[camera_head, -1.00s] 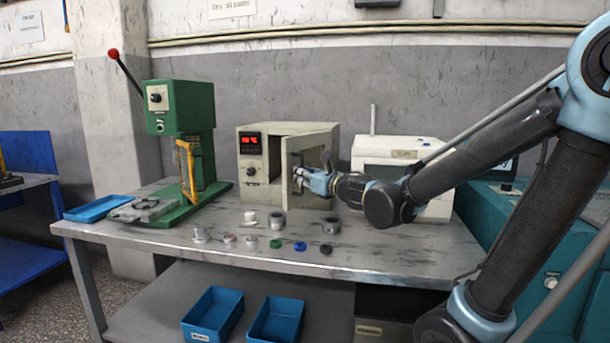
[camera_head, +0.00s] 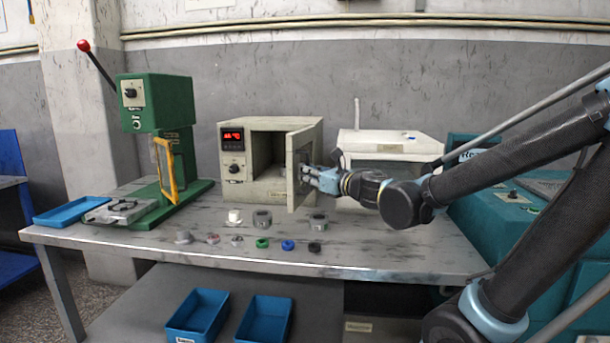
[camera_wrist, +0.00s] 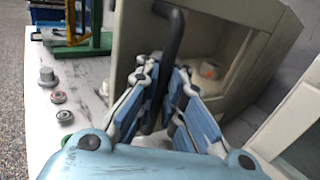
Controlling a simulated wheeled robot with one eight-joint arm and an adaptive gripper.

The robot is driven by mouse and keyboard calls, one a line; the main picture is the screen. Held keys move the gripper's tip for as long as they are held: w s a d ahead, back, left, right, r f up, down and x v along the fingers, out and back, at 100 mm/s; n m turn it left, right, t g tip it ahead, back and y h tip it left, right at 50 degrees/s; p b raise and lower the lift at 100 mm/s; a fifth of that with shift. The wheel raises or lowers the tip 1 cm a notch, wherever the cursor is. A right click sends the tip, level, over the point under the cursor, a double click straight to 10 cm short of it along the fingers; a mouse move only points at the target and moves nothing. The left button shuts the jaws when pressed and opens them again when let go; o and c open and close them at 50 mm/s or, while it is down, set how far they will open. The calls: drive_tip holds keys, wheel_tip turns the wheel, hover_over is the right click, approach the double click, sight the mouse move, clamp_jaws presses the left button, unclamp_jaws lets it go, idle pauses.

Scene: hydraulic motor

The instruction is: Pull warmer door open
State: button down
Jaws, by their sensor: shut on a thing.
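The warmer (camera_head: 232,185) is a beige box with a red display, standing on the bench against the wall. Its door (camera_head: 298,160) is swung open at the right side, and the dark inside shows in the head view. My gripper (camera_head: 308,176) is at the outer face of the door. In the wrist view, my gripper (camera_wrist: 157,105) is shut on the dark curved door handle (camera_wrist: 172,45), with its fingers on both sides of it. The door also shows in the wrist view (camera_wrist: 132,35). A small pale part (camera_wrist: 208,70) shows beyond it.
A green press (camera_head: 165,105) and a blue tray (camera_head: 68,211) stand at the left. Several small parts, including a green ring (camera_head: 262,243) and a grey cylinder (camera_head: 262,219), lie in front of the warmer. A white machine (camera_head: 385,145) stands close at the right.

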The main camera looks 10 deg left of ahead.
drive_tip(key=shift+s+f, duration=0.1)
drive_tip(key=shift+s, duration=0.05)
drive_tip(key=c, duration=2)
unclamp_jaws()
drive_tip(key=v, duration=1.2)
drive_tip(key=shift+d, duration=0.1)
